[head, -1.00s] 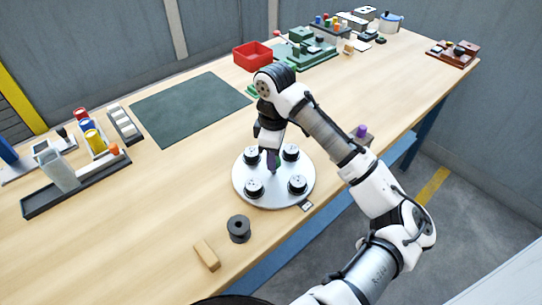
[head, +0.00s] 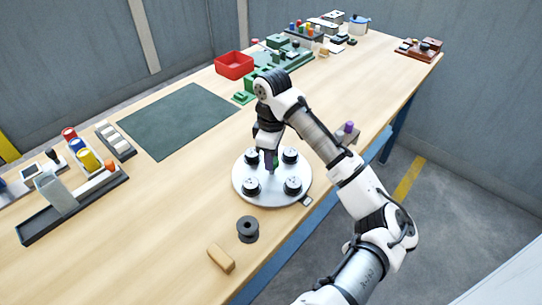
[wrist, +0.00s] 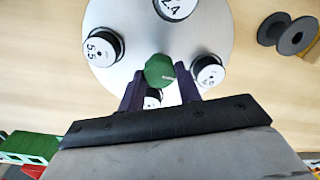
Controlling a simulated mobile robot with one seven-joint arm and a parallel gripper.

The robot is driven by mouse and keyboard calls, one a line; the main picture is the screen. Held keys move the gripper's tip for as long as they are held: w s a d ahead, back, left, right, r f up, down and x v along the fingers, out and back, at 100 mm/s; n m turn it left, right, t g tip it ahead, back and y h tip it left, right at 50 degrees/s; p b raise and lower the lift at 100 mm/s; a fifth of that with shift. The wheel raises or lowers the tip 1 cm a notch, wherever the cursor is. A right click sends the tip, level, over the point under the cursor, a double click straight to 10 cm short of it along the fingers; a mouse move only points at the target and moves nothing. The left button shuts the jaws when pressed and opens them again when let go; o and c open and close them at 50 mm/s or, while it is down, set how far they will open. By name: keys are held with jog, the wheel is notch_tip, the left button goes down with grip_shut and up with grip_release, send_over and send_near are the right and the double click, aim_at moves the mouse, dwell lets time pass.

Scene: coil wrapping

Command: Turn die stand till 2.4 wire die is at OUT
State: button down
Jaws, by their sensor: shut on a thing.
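The die stand is a round pale turntable (head: 271,199) near the table's front edge, carrying several black dies with white tops. A green knob (wrist: 159,70) stands at its middle. My gripper (wrist: 160,82) has its dark fingers on both sides of the knob and is shut on it; it also shows in the head view (head: 270,163). In the wrist view the 2.4 wire die (wrist: 175,8) is at the top edge, partly cut off. The 5.5 die (wrist: 102,47) is at the left. Another die (wrist: 208,70) is at the right, and one is partly hidden by my fingers.
A small dark tag (head: 307,201) lies at the stand's right front edge; its text is unreadable. A black spool (head: 248,229) and a wooden block (head: 221,259) lie in front. A green mat (head: 180,118) lies behind left. A purple-topped piece (head: 349,130) stands at the right.

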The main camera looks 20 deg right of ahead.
dwell(0.4)
jog(key=c, duration=1)
grip_release()
jog(key=shift+o, duration=0.2)
notch_tip(320, 180, up, 14)
jog(key=b, duration=0.1)
jog(key=shift+b, duration=0.35)
jog(key=shift+d+f, duration=0.1)
jog(key=shift+f, duration=0.05)
